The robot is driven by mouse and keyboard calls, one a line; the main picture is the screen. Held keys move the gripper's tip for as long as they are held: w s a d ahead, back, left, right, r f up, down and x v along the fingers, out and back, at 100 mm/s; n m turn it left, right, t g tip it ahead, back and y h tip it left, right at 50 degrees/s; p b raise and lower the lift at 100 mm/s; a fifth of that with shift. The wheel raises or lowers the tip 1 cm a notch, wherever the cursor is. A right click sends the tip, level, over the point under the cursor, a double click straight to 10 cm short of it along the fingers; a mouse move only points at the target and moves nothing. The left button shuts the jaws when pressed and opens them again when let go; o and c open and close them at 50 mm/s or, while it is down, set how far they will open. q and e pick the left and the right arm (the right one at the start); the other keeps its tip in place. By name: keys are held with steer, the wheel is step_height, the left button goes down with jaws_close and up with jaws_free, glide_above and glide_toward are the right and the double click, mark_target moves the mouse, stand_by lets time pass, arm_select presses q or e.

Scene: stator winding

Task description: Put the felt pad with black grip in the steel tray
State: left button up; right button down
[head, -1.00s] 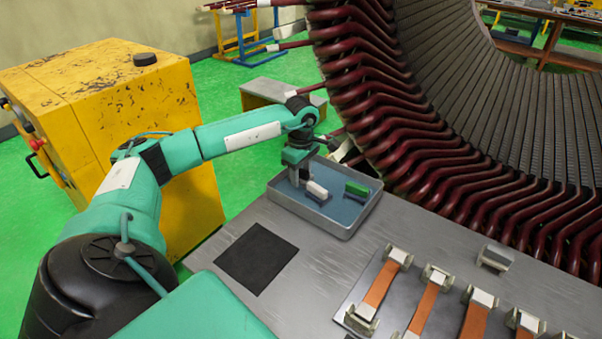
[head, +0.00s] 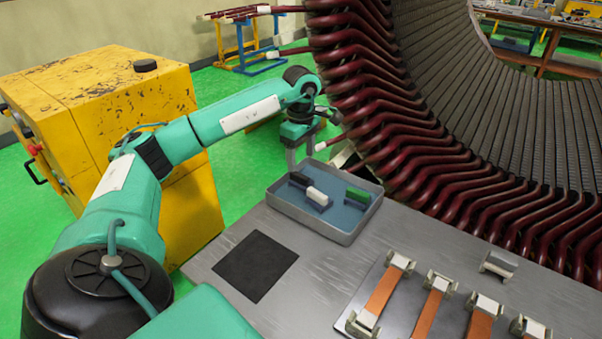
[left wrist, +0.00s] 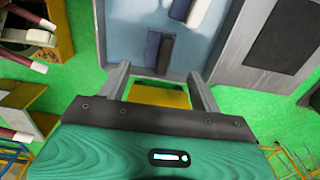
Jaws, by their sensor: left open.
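The steel tray (head: 318,231) with a blue inside stands at the far left corner of the metal table. The felt pad with black grip (head: 300,179) lies on the tray floor at its left side, beside the pad with a white grip. It also shows in the left wrist view (left wrist: 153,48), flat in the tray just beyond the fingertips. My left gripper (head: 304,160) is open and empty, raised over the tray's far left edge and apart from the pad. In the left wrist view (left wrist: 158,72) both fingers are spread with nothing between them. My right gripper is out of view.
The tray also holds a white-grip pad (head: 317,196) and a green-grip pad (head: 358,194). A black mat (head: 255,266) lies in front of the tray. Copper-coloured strips in clamps (head: 433,305) lie to the right. The large stator (head: 440,170) rises close behind the tray.

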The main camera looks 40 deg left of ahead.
arm_select(q)
step_height(320, 180, up, 2)
steer(key=shift+r, duration=0.8)
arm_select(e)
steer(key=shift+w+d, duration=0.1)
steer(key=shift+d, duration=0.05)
